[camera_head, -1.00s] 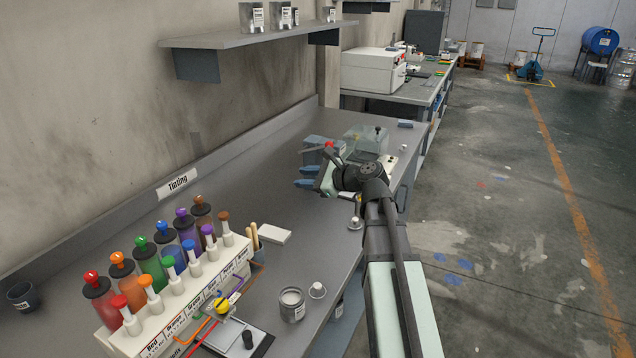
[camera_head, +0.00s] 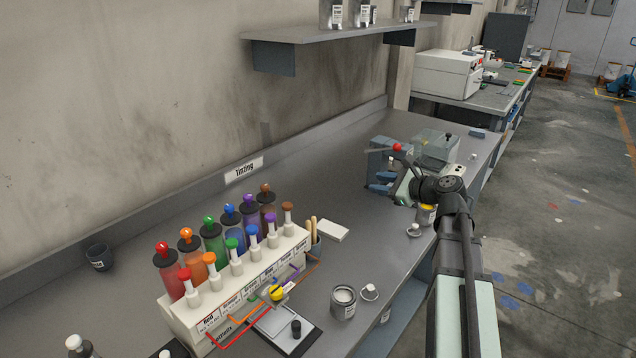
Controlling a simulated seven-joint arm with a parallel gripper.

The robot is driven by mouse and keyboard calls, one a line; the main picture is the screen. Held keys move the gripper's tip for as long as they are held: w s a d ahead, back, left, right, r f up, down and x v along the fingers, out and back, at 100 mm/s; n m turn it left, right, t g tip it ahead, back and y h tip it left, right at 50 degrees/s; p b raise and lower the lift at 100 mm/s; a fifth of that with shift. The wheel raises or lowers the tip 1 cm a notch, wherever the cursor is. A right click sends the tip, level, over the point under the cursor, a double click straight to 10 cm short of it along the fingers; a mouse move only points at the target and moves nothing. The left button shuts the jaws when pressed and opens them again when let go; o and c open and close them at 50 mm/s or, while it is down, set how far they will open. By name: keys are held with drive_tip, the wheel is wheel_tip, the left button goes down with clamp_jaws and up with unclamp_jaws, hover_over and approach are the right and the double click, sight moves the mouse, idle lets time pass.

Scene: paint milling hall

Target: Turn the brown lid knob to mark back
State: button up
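The brown lid knob (camera_head: 265,187) tops the dark-lidded brown canister (camera_head: 268,205), the rearmost in a row of canisters on the dispenser (camera_head: 232,308). A smaller brown knob (camera_head: 288,206) tops a white plunger in the front row. The marks around the lid are too small to read. My gripper (camera_head: 379,183) is well to the right of the canister, apart from it, over the bench near a grey-blue device with a red ball-ended lever (camera_head: 397,147). My wrist partly hides the device.
The grey bench (camera_head: 330,240) is clear between the dispenser and my gripper, except for a white block (camera_head: 333,232) and sticks in a cup (camera_head: 315,240). An open can (camera_head: 343,303) stands near the front edge. A wall shelf (camera_head: 330,30) hangs above.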

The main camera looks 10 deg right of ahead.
drive_tip(key=w+a+r+n+g+y, duration=0.1)
drive_tip(key=a+r+n+y, duration=0.1)
drive_tip(key=a+r, duration=0.45)
drive_tip(key=a+r+n+g+y, duration=0.15)
drive_tip(key=a+r, duration=0.25)
drive_tip(key=a, duration=0.5)
drive_tip(key=g, duration=0.8)
approach(267, 185)
drive_tip(key=shift+y, duration=0.45)
drive_tip(key=x, duration=0.7)
drive_tip(key=f+x, duration=0.1)
drive_tip(key=x, duration=0.2)
drive_tip(key=shift+a, duration=0.1)
clamp_jaws()
